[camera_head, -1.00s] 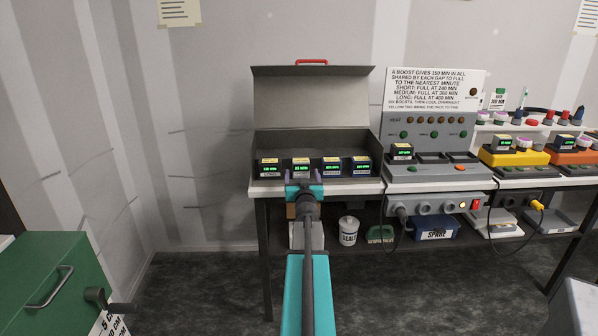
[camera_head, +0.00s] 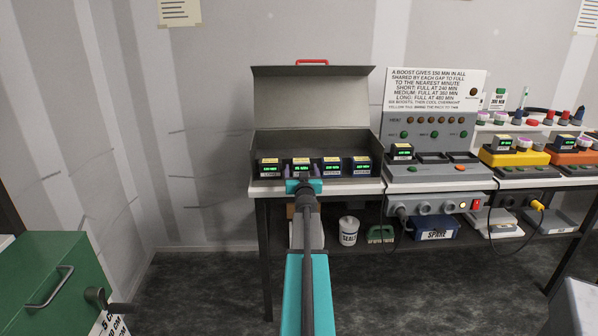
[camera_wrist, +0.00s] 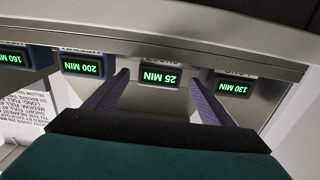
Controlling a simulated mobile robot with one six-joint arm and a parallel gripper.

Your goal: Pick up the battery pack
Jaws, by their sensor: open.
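Several dark battery packs with green displays stand in a row along the front of an open grey case (camera_head: 311,98). In the wrist view, which is upside down, I read a 25 MIN pack (camera_wrist: 160,76), a 130 MIN pack (camera_wrist: 232,87), a 200 MIN pack (camera_wrist: 82,66) and a 160 MIN pack (camera_wrist: 12,58). My gripper (camera_head: 302,174) is open in front of the second pack from the left (camera_head: 301,165). In the wrist view its purple fingers (camera_wrist: 158,80) lie either side of the 25 MIN pack; contact cannot be told.
A grey charging station (camera_head: 430,178) holding one pack stands right of the case, under a sign about boosts. Yellow (camera_head: 508,158) and orange (camera_head: 568,157) units stand further right. A shelf below holds a white tub (camera_head: 348,231) and a blue SPARE box (camera_head: 436,230). A green cabinet (camera_head: 55,285) stands at lower left.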

